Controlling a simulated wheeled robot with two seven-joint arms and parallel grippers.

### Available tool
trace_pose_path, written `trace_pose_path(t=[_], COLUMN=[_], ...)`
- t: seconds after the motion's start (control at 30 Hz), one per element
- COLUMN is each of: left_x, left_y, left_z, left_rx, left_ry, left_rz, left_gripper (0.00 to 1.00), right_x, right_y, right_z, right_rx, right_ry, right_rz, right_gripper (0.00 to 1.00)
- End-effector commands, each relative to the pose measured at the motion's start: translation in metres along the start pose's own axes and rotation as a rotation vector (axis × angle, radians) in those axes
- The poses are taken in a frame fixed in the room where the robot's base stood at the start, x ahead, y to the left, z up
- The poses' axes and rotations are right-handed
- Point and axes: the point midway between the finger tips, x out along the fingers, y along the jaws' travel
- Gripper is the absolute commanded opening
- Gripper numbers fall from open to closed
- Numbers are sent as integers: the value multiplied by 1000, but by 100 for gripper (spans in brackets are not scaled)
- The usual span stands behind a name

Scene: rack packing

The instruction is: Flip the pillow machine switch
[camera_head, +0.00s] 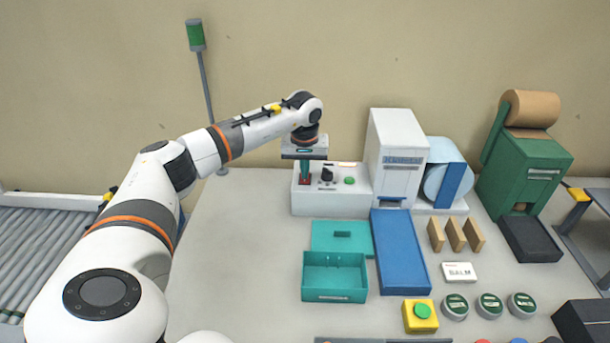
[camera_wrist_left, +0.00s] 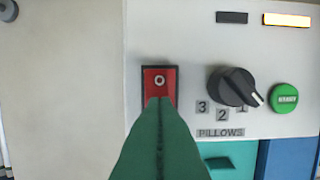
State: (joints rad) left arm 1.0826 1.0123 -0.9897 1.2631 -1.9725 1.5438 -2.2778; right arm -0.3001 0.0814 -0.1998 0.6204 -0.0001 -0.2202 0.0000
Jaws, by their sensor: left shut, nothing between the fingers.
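The pillow machine (camera_head: 333,202) is a white box with a control panel, and a taller white housing stands to its right. Its red rocker switch (camera_wrist_left: 159,80) shows an O at the upper end in the wrist view. In the head view the red switch (camera_head: 304,181) is at the panel's left, just under my left gripper (camera_head: 304,172). My left gripper also shows in the wrist view (camera_wrist_left: 160,102); its green fingers are shut, empty, with tips over the lower part of the switch and hiding it. I cannot tell whether they touch. My right gripper is not in view.
A black dial (camera_wrist_left: 233,87) and a green button (camera_wrist_left: 286,98) sit right of the switch, below a lit amber light (camera_wrist_left: 287,19). A teal open box (camera_head: 334,288) and a blue chute (camera_head: 400,255) lie in front. The table to the left is clear.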

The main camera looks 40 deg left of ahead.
Motion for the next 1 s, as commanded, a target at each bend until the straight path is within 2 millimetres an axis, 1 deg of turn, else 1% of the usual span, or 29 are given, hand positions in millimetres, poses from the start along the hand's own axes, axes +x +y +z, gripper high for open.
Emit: trace_pose_path(t=[0.03,0.1,0.7,0.8,1.0], left_x=[-8,-14,-61,-64,-63], left_y=[0,0,0,0,0], left_z=[1,2,9,10,10], left_rx=[0,0,0,0,0], left_ry=[-1,0,-1,0,0], left_rz=[0,0,-1,-1,0], left_gripper=[0,0,0,0,0], right_x=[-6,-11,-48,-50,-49], right_y=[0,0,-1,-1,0], right_z=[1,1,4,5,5], right_rx=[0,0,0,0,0], right_ry=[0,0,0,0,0], right_rz=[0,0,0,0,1], right_gripper=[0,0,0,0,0])
